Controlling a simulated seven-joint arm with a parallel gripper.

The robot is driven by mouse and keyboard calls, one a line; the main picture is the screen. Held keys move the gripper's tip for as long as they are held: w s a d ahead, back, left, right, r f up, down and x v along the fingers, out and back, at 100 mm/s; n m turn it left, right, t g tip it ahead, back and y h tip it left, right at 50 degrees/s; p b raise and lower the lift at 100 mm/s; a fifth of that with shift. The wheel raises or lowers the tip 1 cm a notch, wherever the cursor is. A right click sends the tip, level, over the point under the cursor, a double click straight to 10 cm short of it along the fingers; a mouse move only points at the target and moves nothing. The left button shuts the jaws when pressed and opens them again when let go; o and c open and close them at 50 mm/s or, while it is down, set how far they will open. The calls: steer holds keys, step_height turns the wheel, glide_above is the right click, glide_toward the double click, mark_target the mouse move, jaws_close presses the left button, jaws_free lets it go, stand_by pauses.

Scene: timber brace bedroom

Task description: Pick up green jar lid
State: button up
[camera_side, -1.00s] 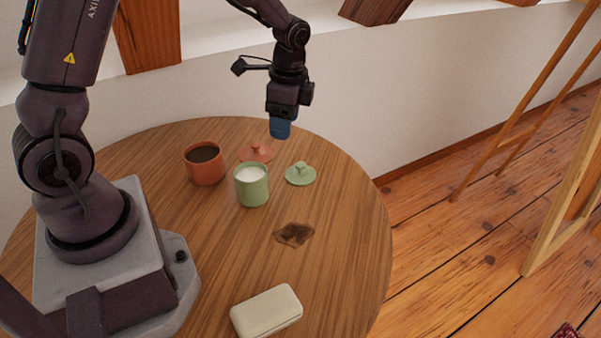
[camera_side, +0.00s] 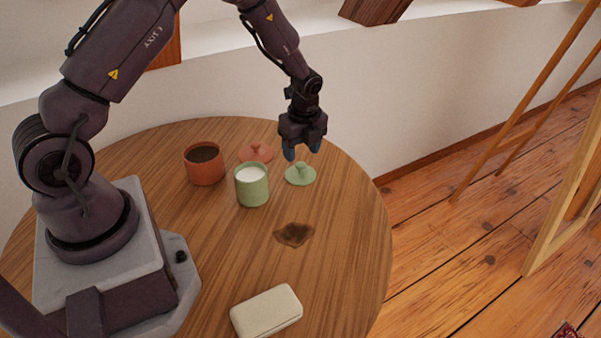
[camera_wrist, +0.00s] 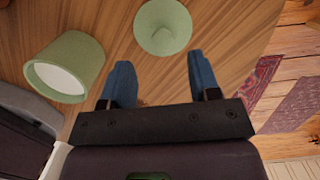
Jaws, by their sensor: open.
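The green jar lid (camera_side: 300,175) lies flat on the round table, knob up, to the right of the green jar (camera_side: 252,186). In the wrist view the lid (camera_wrist: 163,26) is just beyond the fingertips, centred about between them. My gripper (camera_side: 302,153) points down above the lid with its blue fingers apart and nothing between them. In the wrist view the two fingers of my gripper (camera_wrist: 160,72) are spread wide. The green jar holds something white and also shows left of the fingers in the wrist view (camera_wrist: 80,50).
A terracotta jar (camera_side: 205,165) with dark contents stands left of the green jar. A terracotta lid (camera_side: 256,152) lies behind the green jar. A dark stain (camera_side: 293,234) marks the wooden table (camera_side: 335,245). A cream case (camera_side: 266,311) lies near the front edge.

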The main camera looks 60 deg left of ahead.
mark_target(301, 163)
steer(key=shift+w+a+f, duration=0.1)
steer(key=shift+a+f, duration=0.1)
steer(key=shift+f, duration=1.2)
steer(key=shift+w+a+f, duration=0.1)
steer(key=shift+a+f, duration=0.1)
steer(key=shift+f, duration=1.15)
steer(key=shift+c, duration=0.4)
steer(key=c, duration=0.9)
